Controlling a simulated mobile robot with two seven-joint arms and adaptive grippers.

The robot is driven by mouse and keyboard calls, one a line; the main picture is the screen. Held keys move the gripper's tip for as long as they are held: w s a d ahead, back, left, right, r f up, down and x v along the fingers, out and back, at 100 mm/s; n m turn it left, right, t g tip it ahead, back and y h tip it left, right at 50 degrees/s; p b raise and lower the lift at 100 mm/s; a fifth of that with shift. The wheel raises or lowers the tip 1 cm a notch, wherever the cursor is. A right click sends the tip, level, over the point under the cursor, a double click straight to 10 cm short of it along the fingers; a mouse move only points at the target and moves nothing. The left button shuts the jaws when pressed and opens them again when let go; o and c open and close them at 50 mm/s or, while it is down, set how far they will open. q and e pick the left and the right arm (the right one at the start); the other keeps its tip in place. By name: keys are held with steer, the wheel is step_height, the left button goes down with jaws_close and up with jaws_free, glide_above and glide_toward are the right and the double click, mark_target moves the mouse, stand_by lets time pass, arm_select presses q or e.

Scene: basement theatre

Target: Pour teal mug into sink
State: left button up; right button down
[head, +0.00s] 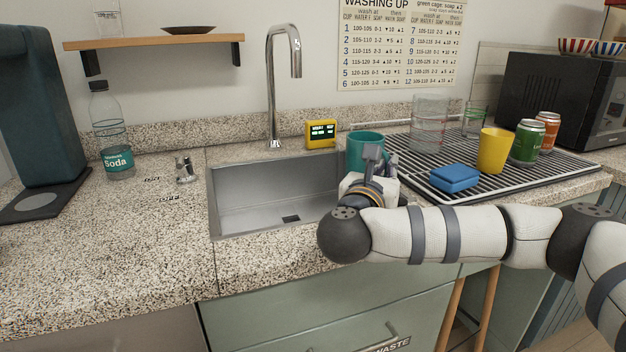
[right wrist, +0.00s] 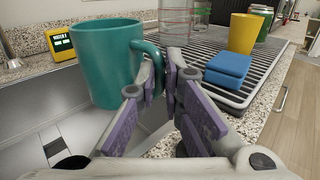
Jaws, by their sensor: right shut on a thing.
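The teal mug (head: 364,146) is upright at the right side of the steel sink (head: 270,203). My right gripper (head: 372,158) is shut on the mug's handle. In the right wrist view the teal mug (right wrist: 106,62) is held up near the sink's right edge, with its handle between the fingers (right wrist: 160,80). The mug's inside is mostly hidden, so I cannot tell what it holds. The sink basin looks empty, with a dark drain at its bottom. My left gripper is not in view.
A drying rack (head: 410,174) right of the sink holds a blue sponge (head: 455,178), a yellow cup (head: 494,151), cans and clear glasses. The tap (head: 272,90) rises behind the sink, beside a yellow timer (head: 321,134). A soda bottle (head: 112,135) stands left. The left counter is mostly clear.

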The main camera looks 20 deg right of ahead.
steer(key=shift+w+d, duration=0.2)
steer(key=shift+w, duration=0.05)
steer(key=shift+s+a, duration=0.1)
steer(key=shift+s, duration=0.05)
steer(key=shift+a, duration=0.1)
